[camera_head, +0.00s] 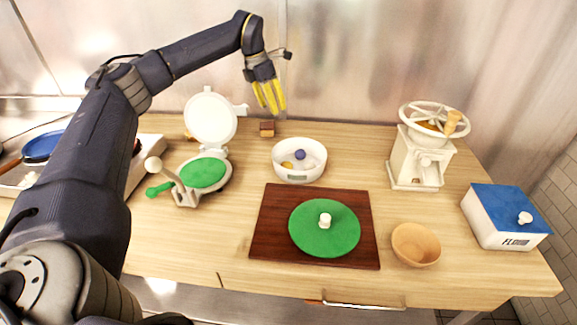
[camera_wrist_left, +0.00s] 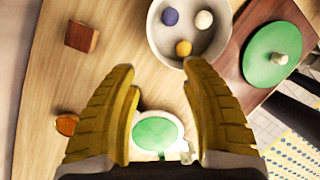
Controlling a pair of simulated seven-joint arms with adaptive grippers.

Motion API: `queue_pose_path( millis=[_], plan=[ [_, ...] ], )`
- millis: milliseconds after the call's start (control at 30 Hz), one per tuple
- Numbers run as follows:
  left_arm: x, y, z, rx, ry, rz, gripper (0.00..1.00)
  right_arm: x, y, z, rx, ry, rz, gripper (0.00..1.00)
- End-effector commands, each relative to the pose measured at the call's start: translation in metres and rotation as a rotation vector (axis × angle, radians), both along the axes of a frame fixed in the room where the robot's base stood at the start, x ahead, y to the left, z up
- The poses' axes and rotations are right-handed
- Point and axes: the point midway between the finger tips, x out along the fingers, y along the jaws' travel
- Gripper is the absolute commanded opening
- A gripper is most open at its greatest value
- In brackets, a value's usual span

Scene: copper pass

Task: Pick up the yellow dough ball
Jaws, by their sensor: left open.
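The yellow dough ball (camera_head: 287,166) lies in a white bowl (camera_head: 290,177) near the middle of the counter. In the left wrist view the yellow ball (camera_wrist_left: 183,48) sits near the bowl's rim, with a purple ball (camera_wrist_left: 170,17) and a white ball (camera_wrist_left: 204,19) beside it. My left gripper (camera_head: 270,111) is open and empty, its yellow fingers pointing down above the back of the counter, behind and left of the bowl. In the left wrist view its fingers (camera_wrist_left: 160,80) are apart with nothing between them. My right gripper is in neither view.
A press with a green disc (camera_head: 204,173) stands left of the bowl. A dark board (camera_head: 269,224) with a green lid (camera_head: 324,229) lies in front. A small wooden block (camera_head: 267,129) is behind. A grinder (camera_head: 420,165), wooden bowl (camera_head: 416,244) and blue-lidded box (camera_head: 506,215) stand right.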

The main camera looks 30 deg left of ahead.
Motion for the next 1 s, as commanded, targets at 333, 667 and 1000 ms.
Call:
queue_pose_path(
  millis=[333,667,1000],
  plan=[
    [-0.028,-0.063,-0.020,0.192,0.171,-0.123,0.46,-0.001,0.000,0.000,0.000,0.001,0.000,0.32],
    [-0.030,-0.065,-0.071,0.197,0.180,-0.127,0.46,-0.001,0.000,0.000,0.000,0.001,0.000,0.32],
    [-0.030,-0.065,-0.125,0.196,0.178,-0.126,0.46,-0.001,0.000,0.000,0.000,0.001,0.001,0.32]
  ],
)
